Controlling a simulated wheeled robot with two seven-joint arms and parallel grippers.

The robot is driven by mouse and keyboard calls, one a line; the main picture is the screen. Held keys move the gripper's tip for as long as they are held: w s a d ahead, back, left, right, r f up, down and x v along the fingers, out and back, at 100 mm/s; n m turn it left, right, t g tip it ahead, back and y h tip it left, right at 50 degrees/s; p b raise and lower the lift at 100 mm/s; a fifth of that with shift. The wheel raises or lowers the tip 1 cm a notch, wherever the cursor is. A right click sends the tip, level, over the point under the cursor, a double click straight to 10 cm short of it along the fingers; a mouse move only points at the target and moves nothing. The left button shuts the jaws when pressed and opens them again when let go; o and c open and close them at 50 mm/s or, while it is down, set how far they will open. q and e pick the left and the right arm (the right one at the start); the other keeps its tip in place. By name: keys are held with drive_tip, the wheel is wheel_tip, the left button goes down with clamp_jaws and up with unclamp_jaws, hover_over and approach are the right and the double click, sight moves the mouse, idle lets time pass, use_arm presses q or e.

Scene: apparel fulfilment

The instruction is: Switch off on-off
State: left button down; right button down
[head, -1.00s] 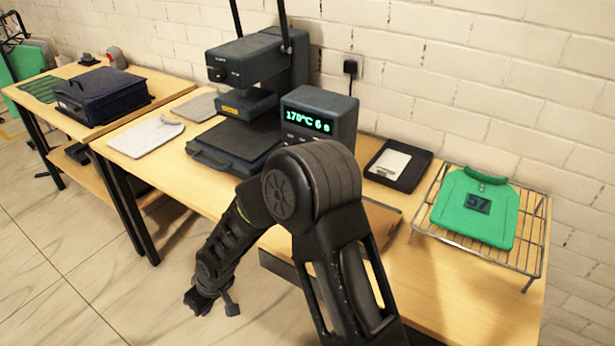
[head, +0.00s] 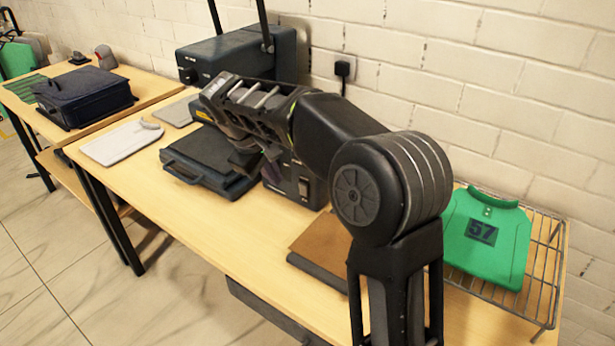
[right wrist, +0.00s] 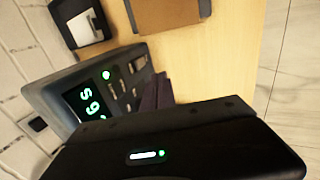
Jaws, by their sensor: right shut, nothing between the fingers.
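The heat press (head: 240,55) stands at the back of the table, its lower plate (head: 215,160) below and left of my arm. Its dark control box (head: 312,190) is mostly hidden behind my right arm in the head view; a square switch-like part (head: 303,187) shows low on its front. In the right wrist view the control box (right wrist: 50,92) shows a lit green display (right wrist: 88,103) and several small buttons (right wrist: 125,88). My right gripper (head: 258,168) is shut and empty in front of the box; its fingers (right wrist: 158,92) also show close to the buttons. Contact cannot be told. My left gripper is out of view.
A green shirt-shaped piece marked 57 (head: 490,235) lies on a wire rack (head: 545,290) at right. A brown board (head: 320,245) lies at the table's front.

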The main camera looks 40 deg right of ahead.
sight(303, 190)
drive_tip(key=shift+a, duration=0.15)
drive_tip(key=w+d+f+p, duration=0.1)
drive_tip(key=w+d+f, duration=0.1)
drive_tip(key=d+f, duration=0.6)
drive_tip(key=shift+w+f, duration=0.15)
drive_tip(key=shift+f, duration=0.15)
idle(0.3)
